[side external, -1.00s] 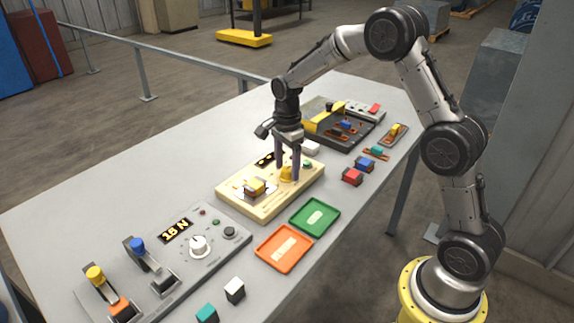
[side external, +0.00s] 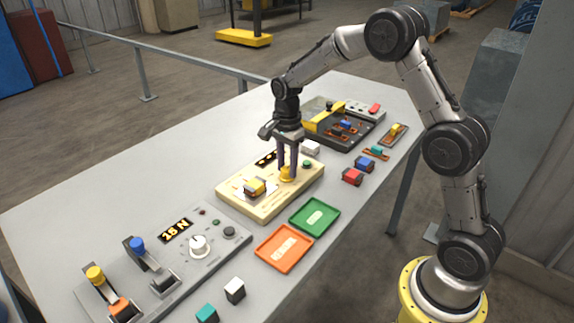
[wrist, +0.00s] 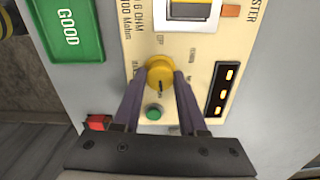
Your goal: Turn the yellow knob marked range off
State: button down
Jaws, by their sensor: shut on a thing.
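The yellow knob (side external: 287,174) stands on the beige tester panel (side external: 248,207) in the middle of the table. In the wrist view the knob (wrist: 160,74) is round, with a dark pointer mark near its lower side; the small lettering around it is too blurred to read fully. My gripper (side external: 287,166) is over the panel, pointing down, its fingers shut on the yellow knob. In the wrist view the fingers (wrist: 160,82) lie on either side of the knob.
A green button (wrist: 154,113) and a display with orange marks (wrist: 222,89) are close to the knob. A green tray (side external: 315,217) and an orange tray (side external: 284,248) lie in front of the panel. A grey control box (side external: 215,248) with levers stands to the left.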

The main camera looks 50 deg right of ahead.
jog(key=n, duration=0.4)
jog(key=shift+r, duration=0.1)
jog(key=n, duration=0.8)
jog(key=shift+n, duration=0.3)
jog(key=n, duration=0.4)
jog(key=shift+n, duration=0.3)
jog(key=n, duration=1.3)
jog(key=shift+d, duration=0.1)
jog(key=shift+n, duration=2)
jog(key=shift+r, duration=0.1)
